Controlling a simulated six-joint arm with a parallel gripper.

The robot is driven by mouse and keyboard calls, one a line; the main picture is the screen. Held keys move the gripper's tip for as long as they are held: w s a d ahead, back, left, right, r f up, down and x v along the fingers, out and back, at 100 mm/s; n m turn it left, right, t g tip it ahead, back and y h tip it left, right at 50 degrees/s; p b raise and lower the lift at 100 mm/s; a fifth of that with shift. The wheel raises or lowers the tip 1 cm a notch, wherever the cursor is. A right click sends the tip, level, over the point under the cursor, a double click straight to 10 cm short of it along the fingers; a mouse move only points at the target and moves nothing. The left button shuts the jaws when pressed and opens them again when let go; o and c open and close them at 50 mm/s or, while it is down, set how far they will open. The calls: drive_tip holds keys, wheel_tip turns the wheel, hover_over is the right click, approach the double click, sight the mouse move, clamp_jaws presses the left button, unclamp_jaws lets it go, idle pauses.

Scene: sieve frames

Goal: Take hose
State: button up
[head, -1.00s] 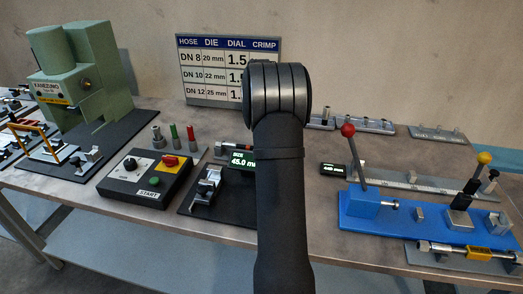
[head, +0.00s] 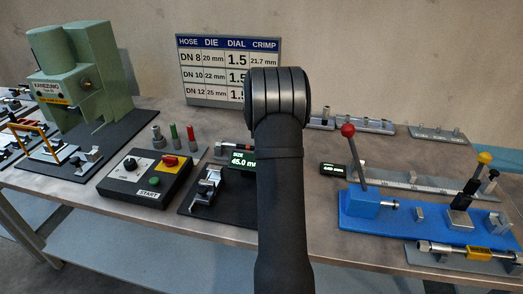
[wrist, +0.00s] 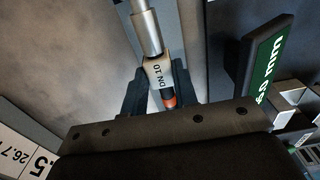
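A hose piece (wrist: 158,76) with a silver metal end, a pale tag reading DN 10 and an orange-red band lies between my gripper's fingers in the wrist view. My gripper (wrist: 158,86) has one dark finger on each side of the tag, close against it, and looks shut on the hose. In the head view my arm hides the gripper and most of this hose. A second hose piece (head: 436,248) with silver ends and a yellow tag (head: 478,253) lies in a grey holder at the front right.
A lit size display (head: 243,158) stands beside my arm and shows in the wrist view (wrist: 268,62). A black control box (head: 150,187) and green press (head: 85,75) stand left. A blue fixture (head: 380,212) with red and yellow knobbed levers stands right. A chart (head: 205,70) stands behind.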

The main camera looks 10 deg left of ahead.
clamp_jaws()
drive_tip(key=shift+r, duration=0.1)
